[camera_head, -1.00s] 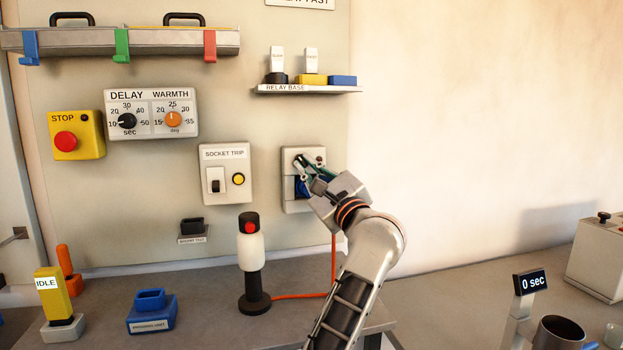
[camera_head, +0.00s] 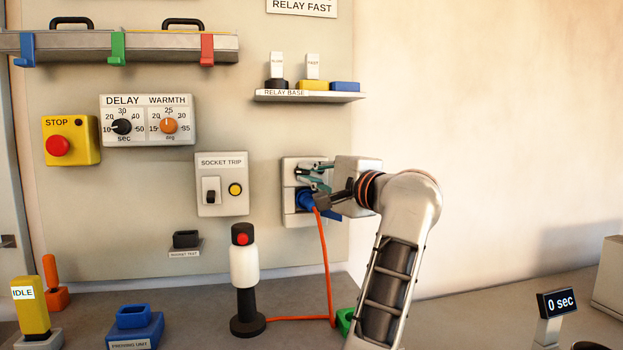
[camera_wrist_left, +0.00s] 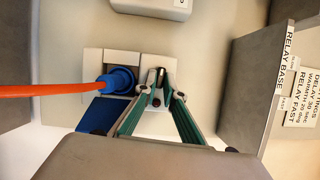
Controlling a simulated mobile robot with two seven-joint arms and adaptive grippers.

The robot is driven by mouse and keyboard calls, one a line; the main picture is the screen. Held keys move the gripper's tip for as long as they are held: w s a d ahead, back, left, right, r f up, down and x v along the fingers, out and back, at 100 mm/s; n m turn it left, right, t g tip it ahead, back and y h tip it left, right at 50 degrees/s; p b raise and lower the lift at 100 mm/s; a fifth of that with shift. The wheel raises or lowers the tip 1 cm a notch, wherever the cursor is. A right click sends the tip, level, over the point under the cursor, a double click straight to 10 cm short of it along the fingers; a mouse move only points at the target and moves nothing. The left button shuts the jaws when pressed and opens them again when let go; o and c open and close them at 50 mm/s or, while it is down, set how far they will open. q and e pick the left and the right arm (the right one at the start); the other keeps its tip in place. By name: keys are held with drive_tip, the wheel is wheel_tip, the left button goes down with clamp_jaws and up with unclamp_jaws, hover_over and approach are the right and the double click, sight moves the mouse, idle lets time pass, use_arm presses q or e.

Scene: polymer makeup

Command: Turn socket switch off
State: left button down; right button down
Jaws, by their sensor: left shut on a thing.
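A light socket plate (camera_head: 289,217) is on the wall panel right of the socket trip box. A blue plug (camera_head: 306,199) with an orange cable sits in its lower part; the plug also shows in the wrist view (camera_wrist_left: 119,79). My left gripper (camera_head: 312,173) reaches in from the right at the plate's upper part. In the wrist view its green-padded fingertips (camera_wrist_left: 158,92) close around a small dark switch knob (camera_wrist_left: 159,76), beside the plug. The fingers hide most of the knob, so its setting cannot be told. My right gripper is not in view.
The socket trip box (camera_head: 222,184) is left of the plate. A relay shelf (camera_head: 308,97) juts out above. The orange cable (camera_head: 327,270) hangs below the plug to a white-and-black handle (camera_head: 244,267) on the bench. The wall at right is clear.

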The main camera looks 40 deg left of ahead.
use_arm(q)
drive_tip(key=shift+n, duration=0.6)
drive_tip(key=c, duration=2.1)
unclamp_jaws()
drive_tip(key=shift+c, duration=0.2)
drive_tip(key=v, duration=0.7)
drive_tip(key=shift+d, duration=0.25)
drive_tip(key=shift+s+r, duration=0.1)
drive_tip(key=shift+s, duration=0.05)
